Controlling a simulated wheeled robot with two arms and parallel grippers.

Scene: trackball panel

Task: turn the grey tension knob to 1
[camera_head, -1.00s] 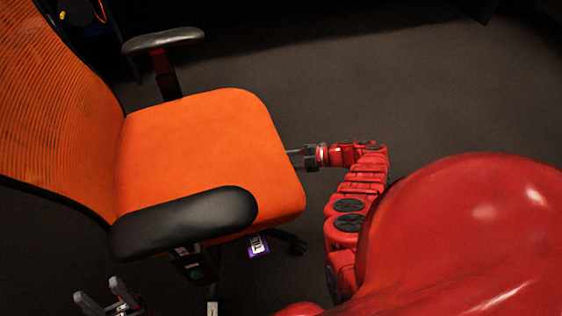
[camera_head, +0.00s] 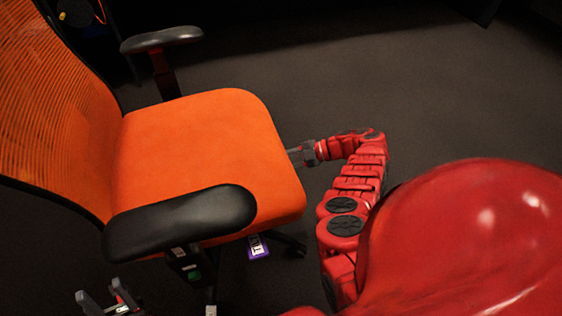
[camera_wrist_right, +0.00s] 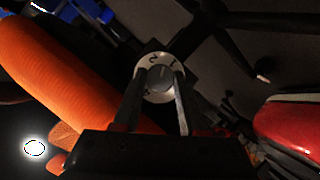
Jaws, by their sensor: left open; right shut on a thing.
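The grey tension knob (camera_wrist_right: 161,76) shows in the right wrist view as a round dial with a pale ring. A 2 and a 1 are legible along its upper edge; another mark at the lower left is unclear. My right gripper (camera_wrist_right: 158,86) has its two fingers on either side of the knob and is shut on it. In the head view my right gripper (camera_head: 298,155) reaches to the edge of the orange seat (camera_head: 205,150), which hides its tips and the knob. My left gripper (camera_head: 102,298) is open and empty at the bottom left.
The orange chair has a mesh back (camera_head: 45,110) and black armrests (camera_head: 180,222) (camera_head: 160,40). A purple-edged tag (camera_head: 258,247) hangs below the seat. Dark floor (camera_head: 400,90) lies clear beyond the chair.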

